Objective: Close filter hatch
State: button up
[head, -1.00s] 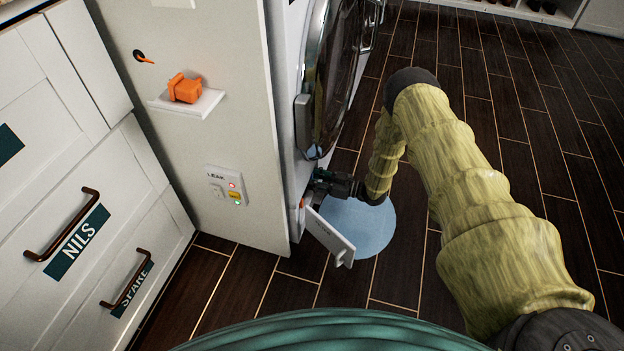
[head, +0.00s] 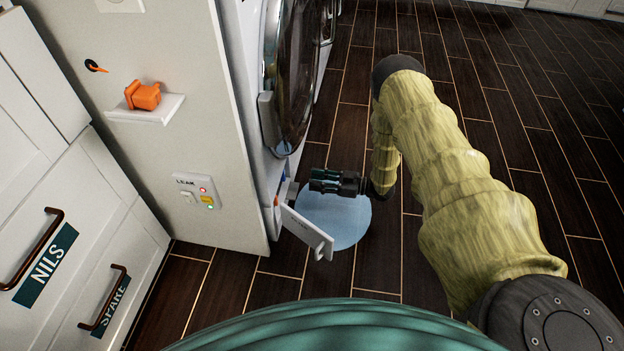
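The filter hatch (head: 306,232) is a small white door low on the front of the washing machine (head: 276,140). It stands swung open, out over the floor, with a small tab at its outer end. My gripper (head: 314,181) is behind the hatch, a little out from the machine's front and above the blue round patch. It is dark and small in the view, and its fingers cannot be made out clearly. No object shows in it. The hatch opening is mostly hidden behind the hatch, with a bit of orange showing at its edge.
A light blue round patch (head: 346,222) lies on the dark plank floor under my gripper. A side panel carries a shelf with an orange item (head: 143,95) and a LEAK switch plate (head: 198,191). Drawers (head: 60,230) stand at left. Floor to the right is clear.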

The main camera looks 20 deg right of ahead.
aim_at(322, 244)
jog(key=k, duration=1)
